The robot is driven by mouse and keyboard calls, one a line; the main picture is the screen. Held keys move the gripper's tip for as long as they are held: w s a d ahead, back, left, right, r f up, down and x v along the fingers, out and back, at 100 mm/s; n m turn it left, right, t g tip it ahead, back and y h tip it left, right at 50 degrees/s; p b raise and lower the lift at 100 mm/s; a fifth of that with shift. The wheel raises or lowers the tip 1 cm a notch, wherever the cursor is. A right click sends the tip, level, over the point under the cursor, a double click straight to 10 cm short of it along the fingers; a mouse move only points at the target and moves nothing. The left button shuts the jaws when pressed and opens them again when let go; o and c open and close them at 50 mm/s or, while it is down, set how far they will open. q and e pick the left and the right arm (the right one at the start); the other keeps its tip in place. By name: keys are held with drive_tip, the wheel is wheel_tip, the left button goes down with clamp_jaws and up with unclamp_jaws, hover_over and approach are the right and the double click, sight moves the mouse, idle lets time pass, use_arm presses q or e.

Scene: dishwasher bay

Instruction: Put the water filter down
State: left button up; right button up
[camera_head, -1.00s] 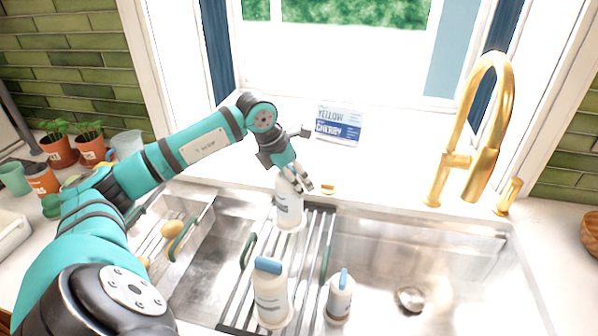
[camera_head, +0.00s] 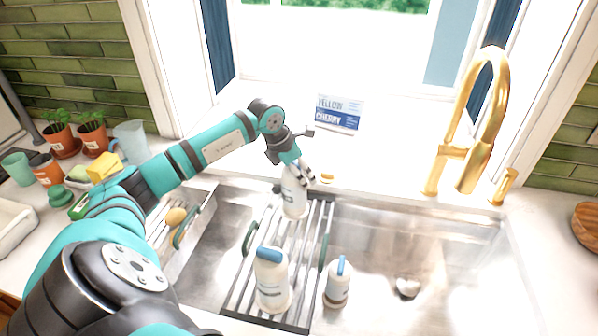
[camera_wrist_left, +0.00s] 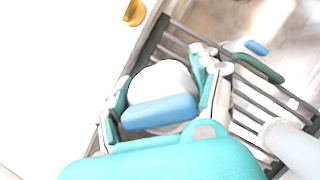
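The water filter is a white bottle-like body (camera_head: 294,203) at the far end of the dark slatted rack (camera_head: 238,295) over the sink. My left gripper (camera_head: 299,178) is around its top from above, shut on it. In the left wrist view its blue top part (camera_wrist_left: 160,111) shows between the two fingers, with the white body behind it. The filter looks roughly upright. I cannot tell whether its base touches the slats. My right gripper is out of view.
The open sink basin (camera_head: 440,240) lies to the right, with a gold faucet (camera_head: 480,130) behind. Potted plants (camera_head: 60,138) and a yellow sponge (camera_head: 104,166) are further left.

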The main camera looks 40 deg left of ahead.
use_arm(q)
drive_tip(key=o, duration=0.5)
drive_tip(key=shift+c, duration=0.2)
drive_tip(key=shift+r, duration=0.2)
drive_tip(key=shift+s+a+r, duration=0.1)
drive_tip(key=shift+r, duration=0.15)
drive_tip(key=b+v, duration=0.2)
drive_tip(key=v, duration=0.9)
drive_tip(key=shift+r, duration=0.2)
